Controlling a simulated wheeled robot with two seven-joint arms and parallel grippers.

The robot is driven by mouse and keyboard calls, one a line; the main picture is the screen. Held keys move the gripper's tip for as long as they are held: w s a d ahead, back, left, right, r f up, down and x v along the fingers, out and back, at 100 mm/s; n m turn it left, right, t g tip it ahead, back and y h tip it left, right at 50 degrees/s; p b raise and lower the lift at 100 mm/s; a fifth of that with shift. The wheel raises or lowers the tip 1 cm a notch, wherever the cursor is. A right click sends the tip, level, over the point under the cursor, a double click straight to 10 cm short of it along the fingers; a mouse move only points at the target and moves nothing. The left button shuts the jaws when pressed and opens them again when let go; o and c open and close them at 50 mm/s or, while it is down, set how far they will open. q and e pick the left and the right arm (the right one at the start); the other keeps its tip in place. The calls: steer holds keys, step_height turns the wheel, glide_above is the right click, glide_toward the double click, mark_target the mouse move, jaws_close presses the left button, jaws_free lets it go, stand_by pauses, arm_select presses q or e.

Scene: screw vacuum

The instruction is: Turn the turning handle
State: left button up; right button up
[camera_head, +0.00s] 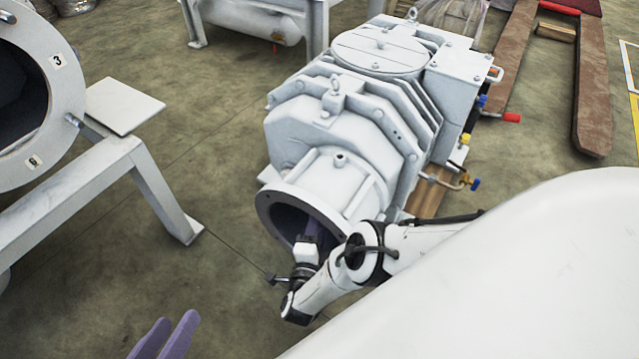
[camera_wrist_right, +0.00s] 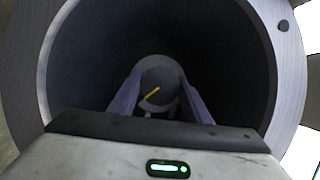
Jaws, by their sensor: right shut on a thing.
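The turning handle (camera_wrist_right: 160,88) shows in the right wrist view as a round grey piece with a yellow bar on it, deep inside a dark round bore. The purple fingers of my right gripper (camera_wrist_right: 161,82) lie on either side of it, shut on it. In the head view, my right gripper (camera_head: 306,240) reaches into the open flange (camera_head: 268,207) of the large white pump (camera_head: 345,115), and its fingertips are hidden inside. My left gripper (camera_head: 177,318) is at the bottom left edge, with two purple fingers apart and nothing between them.
A white frame (camera_head: 150,185) carrying a round numbered flange (camera_head: 65,110) stands at the left. Coloured valve handles (camera_head: 511,117) stick out on the pump's right side. Brown forks (camera_head: 592,100) lie at the upper right. The floor between frame and pump is clear.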

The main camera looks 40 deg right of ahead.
steer(key=shift+a+m, duration=0.15)
steer(key=shift+m, duration=0.45)
stand_by(0.3)
steer(key=o, duration=1.1)
